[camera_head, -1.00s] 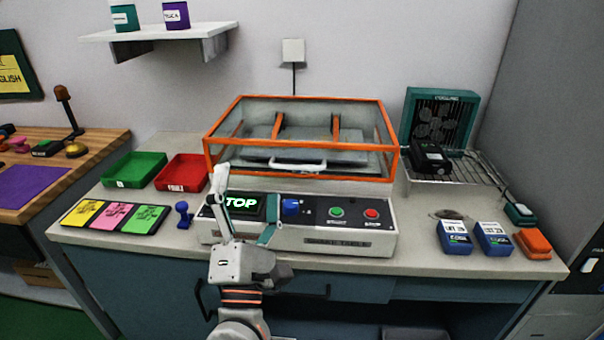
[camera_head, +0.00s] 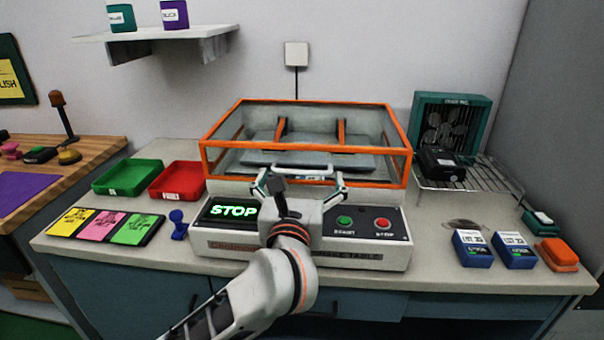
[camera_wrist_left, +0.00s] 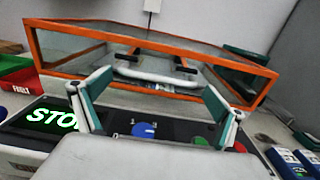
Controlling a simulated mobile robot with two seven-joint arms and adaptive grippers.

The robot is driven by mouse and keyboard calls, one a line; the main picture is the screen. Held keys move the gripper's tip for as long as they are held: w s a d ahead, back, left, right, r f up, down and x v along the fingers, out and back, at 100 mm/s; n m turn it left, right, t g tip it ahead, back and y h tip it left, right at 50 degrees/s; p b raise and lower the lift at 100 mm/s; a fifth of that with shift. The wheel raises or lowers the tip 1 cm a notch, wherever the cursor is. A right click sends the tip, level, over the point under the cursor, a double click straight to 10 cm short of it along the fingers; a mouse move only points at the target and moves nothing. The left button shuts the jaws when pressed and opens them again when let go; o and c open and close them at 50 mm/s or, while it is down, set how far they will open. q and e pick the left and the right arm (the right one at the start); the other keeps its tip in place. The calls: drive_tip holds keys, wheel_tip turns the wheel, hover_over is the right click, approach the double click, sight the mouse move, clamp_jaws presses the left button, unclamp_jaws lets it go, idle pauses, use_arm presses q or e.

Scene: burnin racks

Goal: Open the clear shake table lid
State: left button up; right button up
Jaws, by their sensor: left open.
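The clear lid with its orange frame (camera_head: 305,149) is shut over the shake table in the head view; it also shows in the left wrist view (camera_wrist_left: 150,45). A pale bar handle (camera_head: 300,171) is on its front, and it appears ahead of the fingers in the left wrist view (camera_wrist_left: 157,77). My left gripper (camera_head: 300,184) is open, its fingers spread either side of the handle's width, just in front of it. Whether a finger touches the handle I cannot tell. The control panel (camera_head: 392,249) below shows STOP on its screen (camera_head: 233,210). My right gripper is not seen.
Green (camera_head: 128,178) and red (camera_head: 178,182) trays stand left of the machine, with coloured cards (camera_head: 103,226) and a blue knobbed piece (camera_head: 178,224) in front. A wire rack (camera_head: 470,187), blue devices (camera_head: 472,249) and an orange box (camera_head: 556,254) are at right. A wall shelf (camera_head: 160,42) hangs above left.

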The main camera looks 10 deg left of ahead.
use_arm(q)
drive_tip(key=shift+w+f, duration=0.1)
drive_tip(key=shift+w, duration=0.95)
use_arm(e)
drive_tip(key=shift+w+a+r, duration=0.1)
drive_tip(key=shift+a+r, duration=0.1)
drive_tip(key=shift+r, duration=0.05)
